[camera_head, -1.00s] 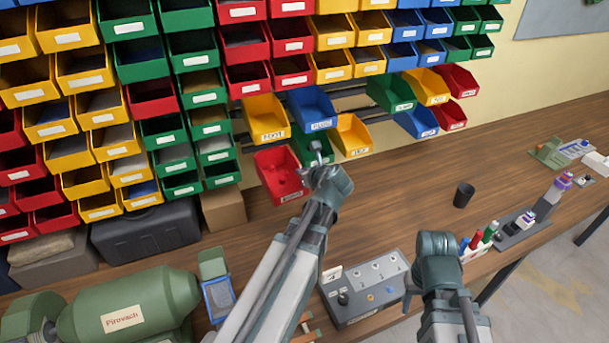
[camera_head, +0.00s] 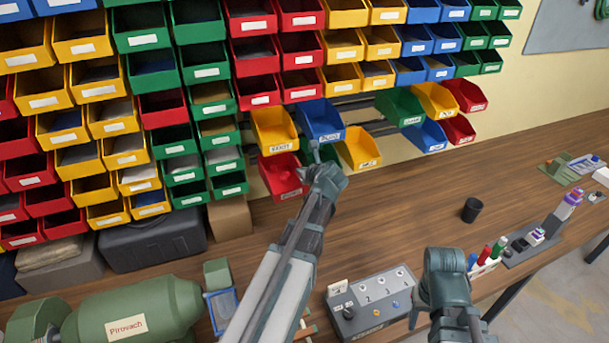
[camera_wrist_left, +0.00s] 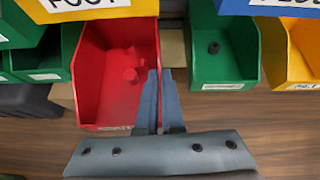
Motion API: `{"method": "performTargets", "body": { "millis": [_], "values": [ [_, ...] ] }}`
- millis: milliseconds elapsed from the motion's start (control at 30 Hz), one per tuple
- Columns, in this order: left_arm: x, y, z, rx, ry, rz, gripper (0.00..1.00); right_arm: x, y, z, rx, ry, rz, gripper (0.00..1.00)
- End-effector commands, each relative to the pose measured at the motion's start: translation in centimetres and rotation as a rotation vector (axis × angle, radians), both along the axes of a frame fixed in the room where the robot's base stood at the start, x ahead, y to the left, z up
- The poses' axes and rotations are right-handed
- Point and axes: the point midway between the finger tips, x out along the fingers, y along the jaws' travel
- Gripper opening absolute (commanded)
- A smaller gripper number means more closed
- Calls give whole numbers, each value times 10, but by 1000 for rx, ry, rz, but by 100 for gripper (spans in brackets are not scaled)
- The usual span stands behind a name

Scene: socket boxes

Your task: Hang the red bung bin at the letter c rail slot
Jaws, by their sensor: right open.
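The red bung bin (camera_head: 283,180) hangs from my left gripper (camera_head: 314,158), low at the wall below a yellow bin. In the left wrist view, the fingers (camera_wrist_left: 160,98) are shut on the right side wall of the red bin (camera_wrist_left: 105,85), and red bungs lie inside it. The bin's top is partly hidden under the yellow bin. A green bin (camera_wrist_left: 222,55) is just right of it. Bare rail (camera_head: 360,102) shows between bins further right; I cannot read a letter c. My right gripper (camera_head: 440,285) is open and empty over the front of the bench.
The yellow bin (camera_head: 273,130) and blue bin (camera_head: 320,120) sit close above. Another yellow bin (camera_head: 358,149) stands to the right. A control box (camera_head: 370,305), green motor (camera_head: 135,310) and black cup (camera_head: 471,209) are on the bench.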

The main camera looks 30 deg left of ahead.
Motion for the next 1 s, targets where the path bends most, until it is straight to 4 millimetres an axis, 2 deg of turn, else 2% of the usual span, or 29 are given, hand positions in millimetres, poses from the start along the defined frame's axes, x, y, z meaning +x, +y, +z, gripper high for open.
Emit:
{"method": "performTargets", "body": {
  "millis": [1000],
  "values": [
    [43,50,0,1,-1,0,0,0,0,0,0,0,0,50]
  ]
}}
